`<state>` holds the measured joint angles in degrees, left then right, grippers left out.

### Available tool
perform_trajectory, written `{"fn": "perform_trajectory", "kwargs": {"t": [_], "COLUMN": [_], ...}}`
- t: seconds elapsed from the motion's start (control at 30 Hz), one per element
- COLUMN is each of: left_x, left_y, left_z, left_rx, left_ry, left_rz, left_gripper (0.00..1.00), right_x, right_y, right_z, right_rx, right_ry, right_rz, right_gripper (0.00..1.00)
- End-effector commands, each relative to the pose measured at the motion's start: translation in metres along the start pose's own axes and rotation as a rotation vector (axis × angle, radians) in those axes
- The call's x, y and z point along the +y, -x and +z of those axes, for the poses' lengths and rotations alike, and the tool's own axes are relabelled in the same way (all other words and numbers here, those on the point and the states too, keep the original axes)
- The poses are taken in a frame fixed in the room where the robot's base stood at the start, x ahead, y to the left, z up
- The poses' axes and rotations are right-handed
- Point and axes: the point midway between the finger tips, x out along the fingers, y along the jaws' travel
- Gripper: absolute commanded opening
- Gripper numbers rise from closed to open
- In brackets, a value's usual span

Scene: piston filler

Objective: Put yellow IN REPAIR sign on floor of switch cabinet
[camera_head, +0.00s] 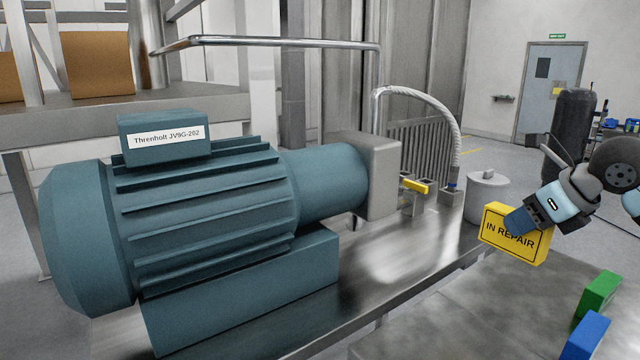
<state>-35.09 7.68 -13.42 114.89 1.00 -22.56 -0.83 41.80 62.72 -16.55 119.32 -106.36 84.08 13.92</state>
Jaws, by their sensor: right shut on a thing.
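The yellow IN REPAIR sign (514,243) is at the right of the head view, slightly tilted, with its black lettering facing me. My right gripper (522,220) comes in from the right and is shut on the sign, its fingers covering part of the upper face. The sign appears held near the edge of the metal bench; I cannot tell its exact height. My left gripper is not in view. I cannot identify the switch cabinet in this view.
A large teal motor (200,215) fills the left on a metal bench (400,262). A grey lidded pot (486,195) stands just left of the sign. Green (597,296) and blue (587,335) blocks are at lower right. A door (549,90) is in the back wall.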

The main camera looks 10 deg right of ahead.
Motion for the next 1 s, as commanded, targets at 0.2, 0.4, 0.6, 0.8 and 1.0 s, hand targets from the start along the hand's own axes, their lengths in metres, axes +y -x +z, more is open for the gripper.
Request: {"fn": "perform_trajectory", "kwargs": {"t": [0.2,0.4,0.6,0.8,1.0], "left_x": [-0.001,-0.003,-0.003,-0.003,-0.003], "left_y": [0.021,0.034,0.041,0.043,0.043], "left_z": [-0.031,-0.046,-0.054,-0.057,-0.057], "left_rx": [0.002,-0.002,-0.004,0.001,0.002], "left_ry": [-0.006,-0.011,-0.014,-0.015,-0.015], "left_rz": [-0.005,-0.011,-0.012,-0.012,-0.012], "left_gripper": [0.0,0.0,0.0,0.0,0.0], "right_x": [0.051,0.1,0.133,0.144,0.146], "right_y": [-0.041,-0.066,-0.077,-0.08,-0.082], "right_z": [0.015,0.024,0.029,0.031,0.029], "right_rx": [0.0,-0.002,-0.001,-0.002,-0.001], "right_ry": [-0.031,-0.064,-0.089,-0.096,-0.101], "right_rz": [-0.021,-0.05,-0.076,-0.09,-0.085], "right_gripper": [0.09,0.09,0.09,0.09,0.09]}}
